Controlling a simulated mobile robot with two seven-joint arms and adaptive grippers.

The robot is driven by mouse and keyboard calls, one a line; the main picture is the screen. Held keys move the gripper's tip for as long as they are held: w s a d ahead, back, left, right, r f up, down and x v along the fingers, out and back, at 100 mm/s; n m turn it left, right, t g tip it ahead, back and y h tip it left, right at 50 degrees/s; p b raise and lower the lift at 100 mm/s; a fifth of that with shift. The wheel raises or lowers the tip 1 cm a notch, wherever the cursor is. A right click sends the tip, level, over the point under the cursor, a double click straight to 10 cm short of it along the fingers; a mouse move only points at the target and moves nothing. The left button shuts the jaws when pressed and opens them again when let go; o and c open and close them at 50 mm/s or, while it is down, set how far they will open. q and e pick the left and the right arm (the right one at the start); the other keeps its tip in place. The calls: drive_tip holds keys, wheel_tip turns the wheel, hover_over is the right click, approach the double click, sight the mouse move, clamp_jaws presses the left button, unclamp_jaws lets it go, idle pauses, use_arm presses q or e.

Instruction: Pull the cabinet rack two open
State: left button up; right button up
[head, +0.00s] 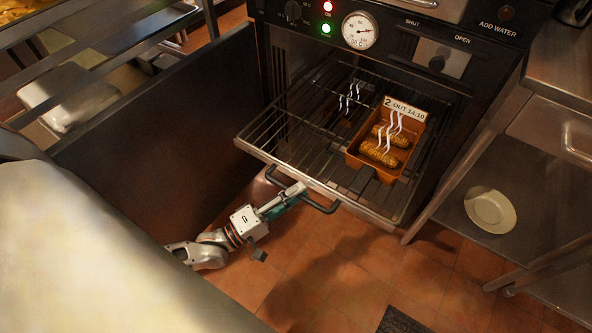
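The wire rack (290,150) stands slid out of the dark oven cabinet in the head view, its front edge well clear of the opening. A dark handle (326,207) is on its front edge. An orange tray (352,157) with browned, steaming food and a tag reading "2 OUT 14:10" sits on the rack. My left gripper (291,193) reaches up from below left. Its fingertips overlap the left part of the handle; whether they are closed around it is too small to tell. My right gripper is not in view.
A large dark panel (160,130) stands upright left of the rack, close to my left arm. A steel shelf unit with a white plate (490,210) is at the right. The control panel has a dial (360,30). Tiled floor (330,270) before the rack is mostly clear.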

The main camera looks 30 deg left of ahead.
use_arm(q)
drive_tip(key=v, duration=1.2)
idle(0.3)
